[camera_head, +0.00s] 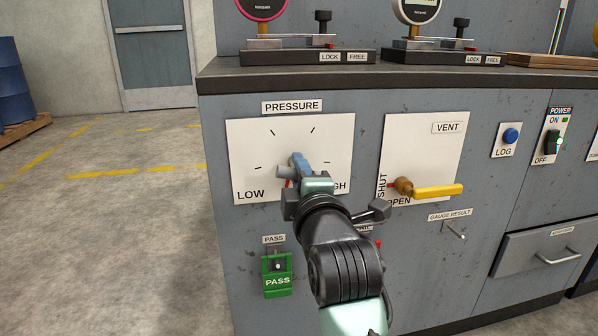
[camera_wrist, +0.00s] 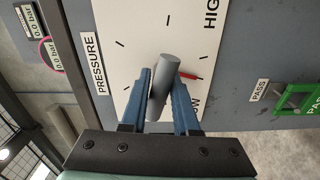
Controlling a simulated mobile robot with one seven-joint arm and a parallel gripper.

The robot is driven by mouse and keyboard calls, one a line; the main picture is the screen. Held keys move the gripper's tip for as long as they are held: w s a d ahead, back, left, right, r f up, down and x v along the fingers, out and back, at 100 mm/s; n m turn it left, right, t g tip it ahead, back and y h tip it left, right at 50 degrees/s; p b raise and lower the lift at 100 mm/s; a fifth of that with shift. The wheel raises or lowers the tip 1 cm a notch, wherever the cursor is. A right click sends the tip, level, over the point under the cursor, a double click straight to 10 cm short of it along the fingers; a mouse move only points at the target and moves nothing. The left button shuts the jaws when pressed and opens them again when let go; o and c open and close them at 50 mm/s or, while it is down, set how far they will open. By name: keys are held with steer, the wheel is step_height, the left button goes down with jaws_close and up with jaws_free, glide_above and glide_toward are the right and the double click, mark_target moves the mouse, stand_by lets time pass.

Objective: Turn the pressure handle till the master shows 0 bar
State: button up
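The pressure handle is a grey bar on a white dial plate marked LOW and HIGH; it shows in the head view (camera_head: 285,172) and the wrist view (camera_wrist: 166,72). My gripper (camera_wrist: 162,78) has its two blue fingers on either side of the bar, which lies slantwise between them. I cannot tell whether they grip it or only straddle it. In the wrist view a red pointer (camera_wrist: 190,76) sits towards the LOW side. Two gauges stand on the bench: a pink-rimmed one (camera_head: 262,8) and a white one (camera_head: 415,10). In the wrist view both displays seem to read 0.0 bar.
Right of the dial, the yellow vent lever (camera_head: 438,191) points right on its white plate. A blue LOG button (camera_head: 510,135) and a power switch (camera_head: 552,142) lie farther right. A green PASS tag (camera_head: 277,281) hangs below the dial.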

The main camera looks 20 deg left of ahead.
steer(key=o, duration=0.4)
steer(key=shift+a, duration=0.1)
steer(key=shift+c, duration=0.2)
steer(key=p+v, duration=0.3)
steer(key=v, duration=1)
steer(key=s+d+r+m+t+h+p, duration=0.35)
steer(key=r+m+p, duration=0.4)
steer(key=r, duration=0.85)
steer(key=s+d+r+m+t+h+p, duration=0.45)
steer(key=r+m, duration=0.45)
steer(key=r, duration=0.7)
steer(key=s+d+r+m+t+h+p, duration=0.25)
steer(key=d+r+m+t+p, duration=0.4)
steer(key=r, duration=0.95)
step_height(320, 180, up, 35)
steer(key=a+g+p, duration=0.1)
steer(key=g+p, duration=0.1)
steer(key=p, duration=3.5)
steer(key=shift+a+m, duration=0.15)
steer(key=shift+m, duration=0.25)
